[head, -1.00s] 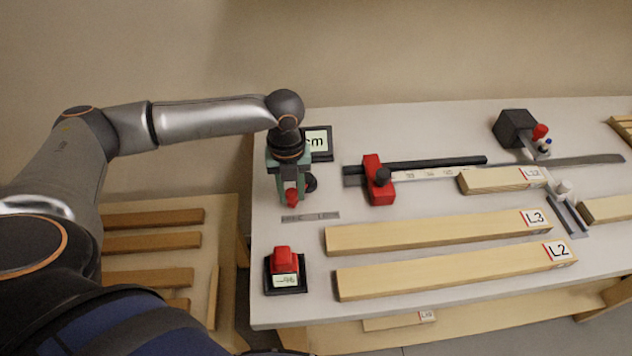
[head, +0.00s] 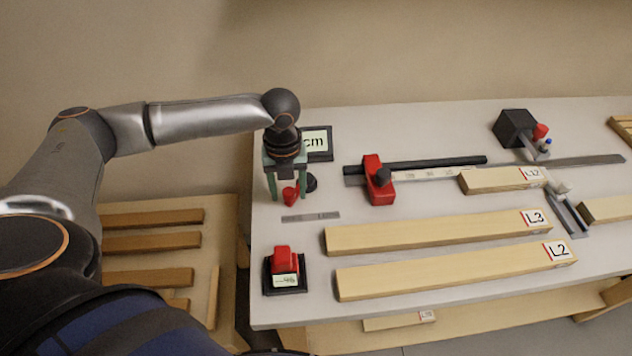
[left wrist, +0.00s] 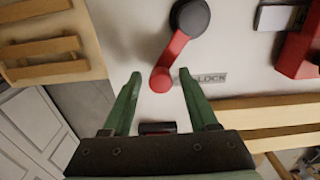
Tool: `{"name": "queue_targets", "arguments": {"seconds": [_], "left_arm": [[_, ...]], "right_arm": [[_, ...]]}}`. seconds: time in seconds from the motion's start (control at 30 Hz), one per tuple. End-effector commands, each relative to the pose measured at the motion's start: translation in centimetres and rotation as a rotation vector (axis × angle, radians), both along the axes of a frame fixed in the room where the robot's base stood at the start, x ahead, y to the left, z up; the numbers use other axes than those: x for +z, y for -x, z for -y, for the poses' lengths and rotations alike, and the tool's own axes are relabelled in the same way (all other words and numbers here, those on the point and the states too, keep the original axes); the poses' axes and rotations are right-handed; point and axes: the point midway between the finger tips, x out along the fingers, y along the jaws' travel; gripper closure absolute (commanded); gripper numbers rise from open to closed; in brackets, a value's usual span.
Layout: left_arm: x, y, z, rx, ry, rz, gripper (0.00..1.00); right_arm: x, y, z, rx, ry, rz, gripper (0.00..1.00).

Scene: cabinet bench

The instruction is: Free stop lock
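The stop lock is a red lever with a round red end (head: 290,194) and a black pivot knob (head: 311,183), at the left end of the bench. In the left wrist view the red lever (left wrist: 174,52) slants from the black knob (left wrist: 190,17) down to its red end. A grey label strip (head: 311,217) lies beside it; its word LOCK shows in the left wrist view (left wrist: 207,78). My left gripper (head: 287,197) is above the red end, its green fingers spread on either side. The fingers appear apart from the lever. My right gripper is not in view.
A cm display (head: 318,140) stands behind the gripper. A red stop block (head: 378,182) sits on the scale rail to the right. A red button box (head: 284,272) is in front. Boards L3 (head: 430,232) and L2 (head: 450,270) lie across the bench.

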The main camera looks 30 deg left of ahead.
Motion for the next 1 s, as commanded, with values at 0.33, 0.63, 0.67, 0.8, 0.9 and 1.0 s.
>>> {"name": "queue_targets", "arguments": {"seconds": [0.33, 0.63, 0.67, 0.8, 0.9, 1.0], "left_arm": [[0.1, 0.0, 0.0, -0.001, 0.001, 0.001, 0.30], [2.8, -0.1, 0.0, -0.001, 0.001, 0.002, 0.30], [3.1, 0.0, 0.0, -0.001, 0.001, 0.002, 0.30], [4.6, -0.1, 0.1, -0.001, 0.002, 0.003, 0.30], [5.6, -0.1, 0.0, -0.001, 0.000, 0.003, 0.30], [6.6, -0.1, 0.0, -0.001, 0.001, 0.002, 0.30]], "right_arm": [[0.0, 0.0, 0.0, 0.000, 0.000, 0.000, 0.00], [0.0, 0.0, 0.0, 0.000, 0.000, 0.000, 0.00], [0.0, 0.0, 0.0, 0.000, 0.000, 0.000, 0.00], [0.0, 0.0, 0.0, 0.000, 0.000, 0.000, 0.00], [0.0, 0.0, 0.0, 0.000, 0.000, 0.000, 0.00], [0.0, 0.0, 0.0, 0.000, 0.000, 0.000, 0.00]]}}
